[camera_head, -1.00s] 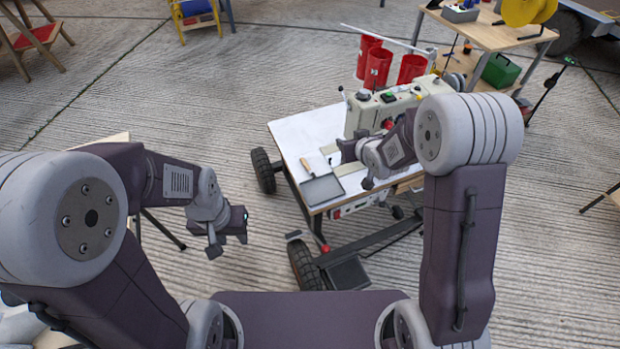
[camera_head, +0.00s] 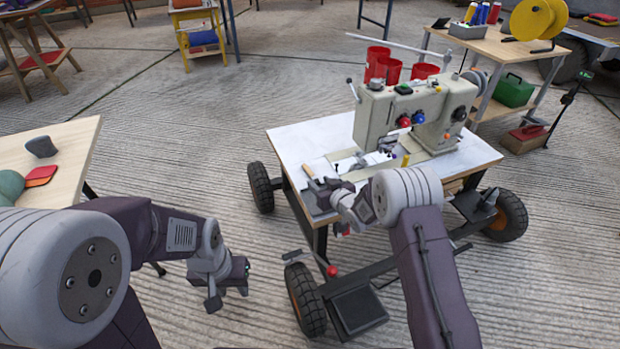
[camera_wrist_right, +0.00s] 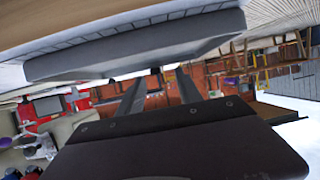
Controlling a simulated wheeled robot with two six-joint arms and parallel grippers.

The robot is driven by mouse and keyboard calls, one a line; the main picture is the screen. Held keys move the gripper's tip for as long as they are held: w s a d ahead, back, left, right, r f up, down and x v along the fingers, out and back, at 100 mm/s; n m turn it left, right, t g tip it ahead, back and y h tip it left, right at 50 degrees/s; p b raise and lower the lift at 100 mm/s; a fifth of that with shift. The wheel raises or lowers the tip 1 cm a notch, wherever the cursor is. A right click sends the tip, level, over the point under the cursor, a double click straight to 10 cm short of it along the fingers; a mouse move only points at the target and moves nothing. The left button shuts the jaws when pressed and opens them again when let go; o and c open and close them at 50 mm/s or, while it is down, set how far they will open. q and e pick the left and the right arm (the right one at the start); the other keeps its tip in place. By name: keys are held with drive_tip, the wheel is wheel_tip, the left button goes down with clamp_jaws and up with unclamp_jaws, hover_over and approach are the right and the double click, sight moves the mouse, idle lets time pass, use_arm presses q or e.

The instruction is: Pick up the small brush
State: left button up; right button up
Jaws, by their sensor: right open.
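A small brush (camera_head: 309,172) with a tan handle lies near the left edge of the wheeled sewing table (camera_head: 290,142); its far end is hard to make out. A grey flat tray (camera_head: 311,203) lies beside it, partly covered by my right gripper (camera_head: 319,186). That gripper is open and low over the tray, just in front of the brush. In the right wrist view its two fingers (camera_wrist_right: 160,92) stand apart with nothing between them, close to a broad grey slab (camera_wrist_right: 130,50). My left gripper (camera_head: 228,290) hangs over the floor, far from the brush; its jaw opening is unclear.
A sewing machine (camera_head: 415,108) stands on the table behind my right gripper, with red containers (camera_head: 390,70) at its back. A wooden table (camera_head: 70,150) is at the left.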

sight(314, 177)
drive_tip(key=shift+w+a+f+b, duration=0.1)
drive_tip(key=shift+w+f+b, duration=0.1)
drive_tip(key=shift+b, duration=0.15)
drive_tip(key=b+x, duration=0.3)
drive_tip(key=x, duration=0.1)
drive_tip(key=shift+w, duration=0.35)
drive_tip(key=shift+r, duration=0.1)
clamp_jaws()
drive_tip(key=shift+r, duration=0.1)
